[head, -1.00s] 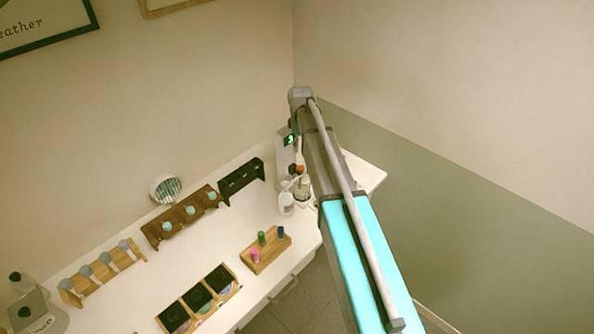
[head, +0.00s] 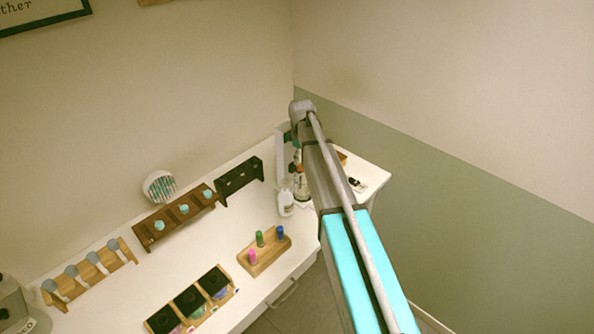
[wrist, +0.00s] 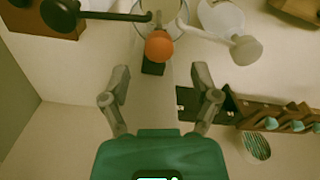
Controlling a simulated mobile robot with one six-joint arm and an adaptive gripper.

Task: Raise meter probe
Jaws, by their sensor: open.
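The meter (head: 281,152) stands upright at the back right of the white table in the head view, partly hidden by my arm. An orange knob, which seems to belong to the meter probe (wrist: 158,46), shows in the wrist view. It lies in front of my gripper (wrist: 160,71), roughly centred between the open fingers, which appear apart from it. A thin rod and a round glass rim (wrist: 125,17) show at the knob's far end. My gripper is empty; my arm hides it in the head view.
A white bottle (head: 286,204) stands close by the meter. A dark rod with a round end (wrist: 60,12) lies left of the knob. A black rack (head: 240,178), brown rack (head: 150,233) and wooden block with coloured caps (head: 268,258) stand left. The table between them is clear.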

